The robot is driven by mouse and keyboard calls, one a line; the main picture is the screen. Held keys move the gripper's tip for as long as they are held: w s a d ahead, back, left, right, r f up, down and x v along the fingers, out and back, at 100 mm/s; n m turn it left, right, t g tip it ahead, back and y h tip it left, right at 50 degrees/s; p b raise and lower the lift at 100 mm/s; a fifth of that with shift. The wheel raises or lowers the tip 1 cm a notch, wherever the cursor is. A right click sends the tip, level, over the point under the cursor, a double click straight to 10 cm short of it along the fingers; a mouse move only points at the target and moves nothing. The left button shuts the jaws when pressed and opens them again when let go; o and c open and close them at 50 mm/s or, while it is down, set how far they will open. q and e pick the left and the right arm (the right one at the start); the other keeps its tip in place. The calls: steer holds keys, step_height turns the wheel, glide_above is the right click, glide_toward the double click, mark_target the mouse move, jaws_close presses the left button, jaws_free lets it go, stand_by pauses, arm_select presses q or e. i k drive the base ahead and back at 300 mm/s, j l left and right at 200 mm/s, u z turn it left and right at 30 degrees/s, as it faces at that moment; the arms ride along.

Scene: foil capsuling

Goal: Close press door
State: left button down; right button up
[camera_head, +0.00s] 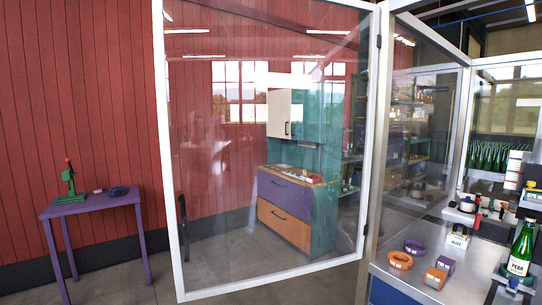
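The press door (265,160) is a large clear glass panel in a white frame. It stands wide open, swung out to the left of the press enclosure (372,190), and fills the middle of the head view. Its hinge side is at the right, along the enclosure's corner post. A dark vertical handle (183,220) sits low on the door's free left edge. Inside the press, a green bottle (521,250) stands upright at the right. Neither of my grippers shows in this view.
An orange ring (400,260), a purple ring (414,246) and small boxes lie on the grey worktop (470,278). A purple table (95,203) with a green hand tool (70,182) stands at the left. A cabinet (290,200) shows through the glass. Floor between table and door is clear.

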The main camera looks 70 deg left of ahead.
mark_target(261, 79)
steer(key=k+j, duration=0.25)
steer(key=j, duration=0.2)
steer(key=k+j+z, duration=0.1)
steer(key=k+j, duration=0.15)
steer(key=j, duration=0.2)
steer(key=k+j, duration=0.25)
steer(key=j, duration=0.15)
steer(key=k+j+z, duration=0.1)
steer(key=k+j, duration=0.15)
steer(key=j, duration=0.2)
steer(key=k+j, duration=0.1)
steer(key=j, duration=0.2)
steer(key=k+j, duration=0.15)
steer(key=j, duration=0.15)
steer(key=k+j+z, duration=0.1)
steer(key=j, duration=0.75)
steer(key=k+j+z, duration=0.1)
steer(key=j, duration=0.45)
steer(key=i+j, duration=0.1)
steer(key=j, duration=0.8)
steer(key=i+z, duration=0.05)
